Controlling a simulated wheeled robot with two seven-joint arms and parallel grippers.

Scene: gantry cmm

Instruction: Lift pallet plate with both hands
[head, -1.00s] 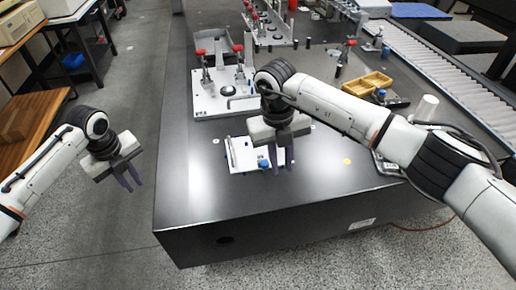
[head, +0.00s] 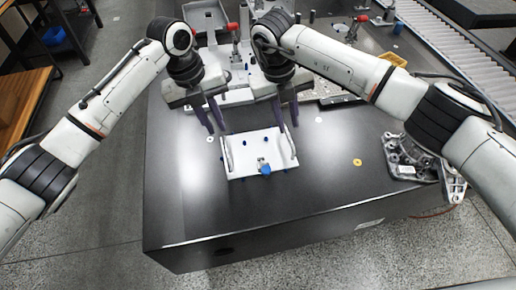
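The pallet plate (head: 250,169) is a flat white plate lying on the dark granite table. It has a bar handle at its left and right edges, several blue spots and a blue knob near its front edge. My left gripper (head: 216,129) is open and empty, fingers pointing down, near the plate's back left corner and left handle. My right gripper (head: 288,125) is open and empty, fingers pointing down, near the back right corner and right handle. Both look above the plate and apart from the handles. Their exact height is hard to tell.
A grey cast metal part (head: 408,160) lies on the table's right side. Behind my grippers stand red-handled clamps (head: 233,27) and a grey tray (head: 203,18). A roller conveyor (head: 458,58) runs along the back right. The dark table (head: 190,205) is clear in front of the plate.

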